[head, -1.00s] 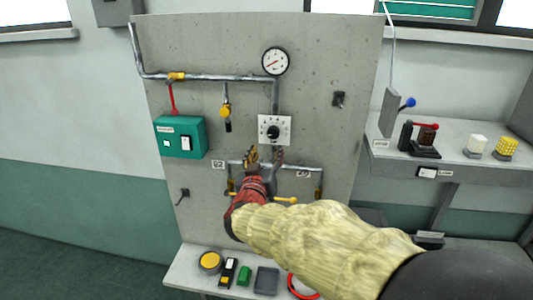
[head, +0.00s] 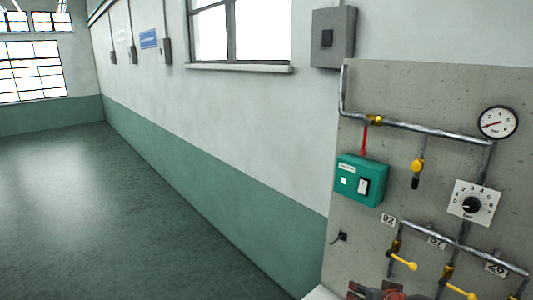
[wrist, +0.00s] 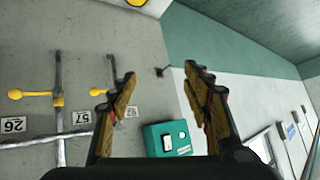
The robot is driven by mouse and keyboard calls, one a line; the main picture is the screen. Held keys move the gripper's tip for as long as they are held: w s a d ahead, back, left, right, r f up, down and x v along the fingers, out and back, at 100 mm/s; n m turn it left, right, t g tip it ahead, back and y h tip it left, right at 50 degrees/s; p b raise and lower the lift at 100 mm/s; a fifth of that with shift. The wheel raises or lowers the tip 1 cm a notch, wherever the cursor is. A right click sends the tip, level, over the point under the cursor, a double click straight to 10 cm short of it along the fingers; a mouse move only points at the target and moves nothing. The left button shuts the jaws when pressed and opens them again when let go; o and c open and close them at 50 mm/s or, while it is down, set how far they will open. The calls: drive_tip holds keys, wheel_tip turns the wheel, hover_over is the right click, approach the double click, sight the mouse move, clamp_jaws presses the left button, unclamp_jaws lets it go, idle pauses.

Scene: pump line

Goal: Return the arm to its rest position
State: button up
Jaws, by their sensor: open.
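My gripper (wrist: 157,85) is open and empty in the wrist view, its two brown-padded fingers spread apart in front of the grey panel. In the head view only a small red and dark part of my arm shows at the bottom edge, left of the yellow-handled valves. The fingers do not show clearly there. In the wrist view the green box (wrist: 168,140) lies beyond the gap between the fingers. It is also on the panel in the head view (head: 361,180).
The grey panel (head: 385,90) bears pipes, a gauge (head: 497,122), a numbered dial (head: 473,203) and yellow-handled valves (head: 403,261). A grey switch box (head: 333,38) hangs on the wall above. The green floor (head: 130,220) at left is clear.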

drive_tip(key=s+a+f+n+g+b, duration=0.1)
drive_tip(key=s+a+f+g+b, duration=0.1)
drive_tip(key=s+f+b, duration=0.8)
drive_tip(key=s+a+f+n+g+b, duration=0.2)
drive_tip(key=s+a+f+b, duration=0.3)
drive_tip(key=s+f+b, duration=0.5)
wheel_tip(320, 180, down, 3)
drive_tip(key=b, duration=0.5)
drive_tip(key=shift+s+f+n+y, duration=0.15)
drive_tip(key=shift+s+n+y, duration=0.15)
drive_tip(key=shift+y, duration=0.1)
drive_tip(key=shift+c, duration=0.3)
